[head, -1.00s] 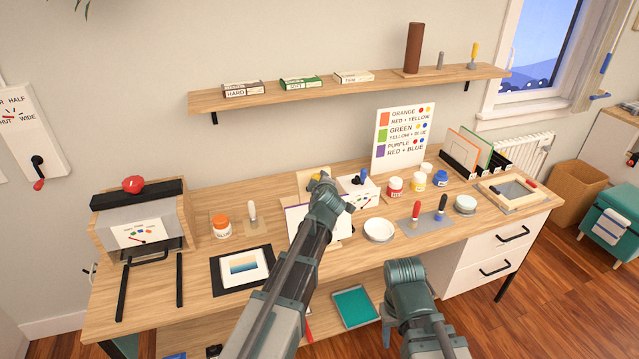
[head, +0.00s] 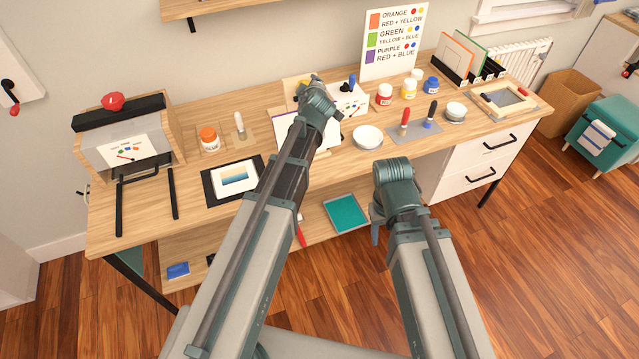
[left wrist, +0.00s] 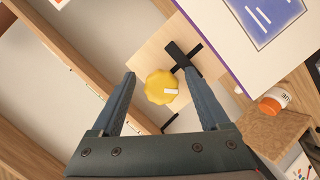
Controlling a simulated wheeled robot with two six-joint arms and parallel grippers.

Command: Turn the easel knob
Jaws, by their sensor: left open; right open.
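The yellow scalloped easel knob (left wrist: 162,87) has a white mark on its face and sits on a pale wooden board (left wrist: 160,50) in the left wrist view. My left gripper (left wrist: 160,76) is open, with one finger on each side of the knob and visible gaps between. In the head view my left arm reaches over the desk to the easel, and its wrist hides most of the knob. A sheet with a purple edge (head: 290,133) is beside the wrist. My right gripper (head: 376,228) hangs in front of the desk, away from the easel; its fingers are mostly hidden.
A white bowl (head: 368,137), paint jars (head: 384,95) and an orange-capped jar (head: 209,139) are on the desk (head: 190,195).

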